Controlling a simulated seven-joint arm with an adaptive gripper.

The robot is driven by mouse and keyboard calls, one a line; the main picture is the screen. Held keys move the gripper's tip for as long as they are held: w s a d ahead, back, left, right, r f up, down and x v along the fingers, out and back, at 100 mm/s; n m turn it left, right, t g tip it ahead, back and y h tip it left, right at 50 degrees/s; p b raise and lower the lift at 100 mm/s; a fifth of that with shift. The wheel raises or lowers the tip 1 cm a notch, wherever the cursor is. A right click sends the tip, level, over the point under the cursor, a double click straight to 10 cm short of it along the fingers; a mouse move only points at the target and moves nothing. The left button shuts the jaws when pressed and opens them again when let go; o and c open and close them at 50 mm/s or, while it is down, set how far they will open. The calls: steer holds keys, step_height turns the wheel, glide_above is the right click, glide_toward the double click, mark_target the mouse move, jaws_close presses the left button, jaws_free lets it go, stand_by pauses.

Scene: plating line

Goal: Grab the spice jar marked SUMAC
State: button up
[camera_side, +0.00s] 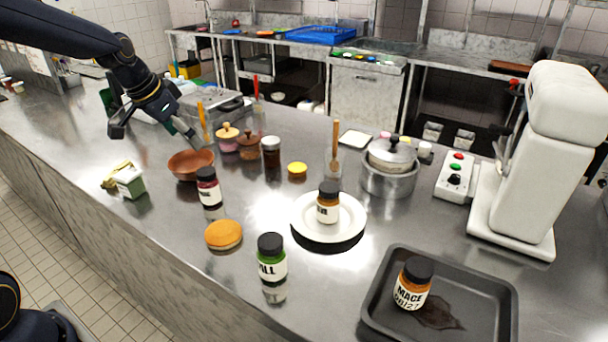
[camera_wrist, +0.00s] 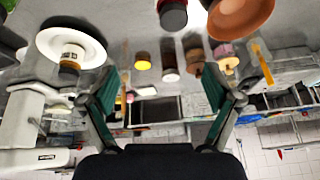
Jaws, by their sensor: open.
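I cannot read SUMAC on any jar. A black-capped jar with dark red contents (camera_side: 208,187) stands upright right of the copper bowl; its label is turned and only partly visible. It also shows at the top of the wrist view (camera_wrist: 172,15). A dark brown jar (camera_side: 271,153) stands behind it with no readable label. An orange-brown jar (camera_side: 327,203) stands on the white plate, its label unclear. A green jar (camera_side: 271,259) reads "ILL", and another (camera_side: 412,284) reads MACE. My gripper (camera_side: 153,130) is open and empty above the counter at the left, apart from every jar.
A copper bowl (camera_side: 191,165) lies near my gripper, with small lidded pots (camera_side: 228,137) behind it. The white plate (camera_side: 329,230), a bun (camera_side: 223,235) and a dark tray (camera_side: 495,318) occupy the front. A pot (camera_side: 389,181) and a white mixer (camera_side: 540,150) stand right.

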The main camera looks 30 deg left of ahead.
mark_target(200, 174)
steer(key=shift+n+g, duration=0.3)
steer(key=shift+n, duration=0.2)
steer(key=w+a+f, duration=0.1)
steer(key=f, duration=0.3)
steer(key=w+f, duration=0.1)
steer(key=f, duration=0.3)
steer(key=w+a+f, duration=0.1)
steer(key=f, duration=0.4)
steer(key=shift+w+a+f, duration=0.1)
steer(key=shift+w+a, duration=0.15)
steer(key=shift+a, duration=0.1)
steer(key=shift+x, duration=2.75)
steer(key=shift+s+d, duration=0.1)
steer(key=shift+c, duration=0.3)
steer(key=c, duration=1.4)
